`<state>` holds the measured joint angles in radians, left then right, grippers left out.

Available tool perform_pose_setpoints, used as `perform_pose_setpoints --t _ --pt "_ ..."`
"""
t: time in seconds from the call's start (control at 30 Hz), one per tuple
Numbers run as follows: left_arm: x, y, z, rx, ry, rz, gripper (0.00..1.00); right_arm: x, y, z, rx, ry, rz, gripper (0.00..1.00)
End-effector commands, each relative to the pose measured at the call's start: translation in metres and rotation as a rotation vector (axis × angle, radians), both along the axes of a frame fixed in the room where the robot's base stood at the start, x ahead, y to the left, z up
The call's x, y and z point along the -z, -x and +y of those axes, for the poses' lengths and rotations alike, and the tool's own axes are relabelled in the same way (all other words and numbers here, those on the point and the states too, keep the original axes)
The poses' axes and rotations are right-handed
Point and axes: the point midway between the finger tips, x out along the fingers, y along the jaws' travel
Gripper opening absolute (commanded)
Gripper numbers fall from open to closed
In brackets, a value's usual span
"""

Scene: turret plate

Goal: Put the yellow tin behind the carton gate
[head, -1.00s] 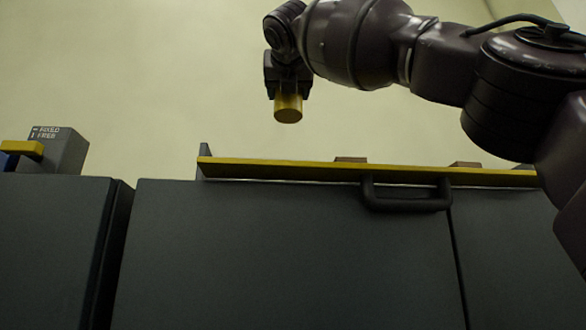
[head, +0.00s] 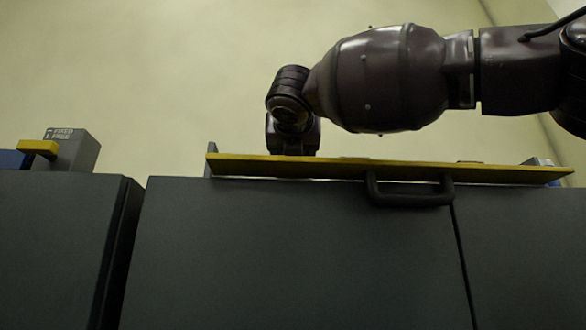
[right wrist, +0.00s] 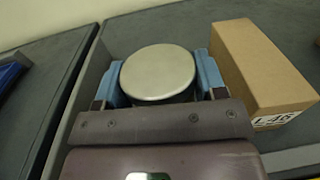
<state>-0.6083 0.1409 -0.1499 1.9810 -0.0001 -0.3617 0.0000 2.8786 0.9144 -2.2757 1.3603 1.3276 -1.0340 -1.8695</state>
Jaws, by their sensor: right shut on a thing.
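The tin (right wrist: 158,72) shows its round, pale metallic lid in the right wrist view; its side is mostly hidden there. My right gripper (right wrist: 158,82) is shut on it, with blue finger pads on either side. A brown carton (right wrist: 262,75) marked L-46 stands close to the right of the tin and gripper. In the head view my right gripper (head: 292,140) is low behind the yellow front strip (head: 400,170), which hides the tin and the fingertips. I cannot tell whether the tin touches the surface. My left gripper is not in view.
A black handle (head: 410,195) sits on the front of the grey cabinet. A grey box (head: 75,152) marked FIXED and FREE, with a yellow lever (head: 38,148), stands at the left across a gap. A grey wall runs close left of the tin in the wrist view.

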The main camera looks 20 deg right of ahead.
Motion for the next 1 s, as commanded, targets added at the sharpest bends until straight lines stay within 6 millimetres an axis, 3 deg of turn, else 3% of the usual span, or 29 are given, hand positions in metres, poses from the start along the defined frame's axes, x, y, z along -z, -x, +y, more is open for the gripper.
perform_pose_setpoints --t 0.3,0.73,0.77,0.9,1.0 --pt "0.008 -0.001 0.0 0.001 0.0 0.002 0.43 0.034 0.001 0.0 -0.001 0.002 0.0 0.28" --pt "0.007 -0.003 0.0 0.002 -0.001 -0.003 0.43 0.039 0.0 0.0 0.0 0.001 0.0 0.28" --pt "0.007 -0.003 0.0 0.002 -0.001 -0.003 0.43 0.04 0.0 0.0 0.0 0.001 0.003 0.67" --pt "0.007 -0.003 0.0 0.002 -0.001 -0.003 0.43 0.039 0.0 0.0 0.0 0.002 0.002 0.89" --pt "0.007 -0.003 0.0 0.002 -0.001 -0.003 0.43 0.039 0.0 0.0 0.0 0.002 0.002 0.9"
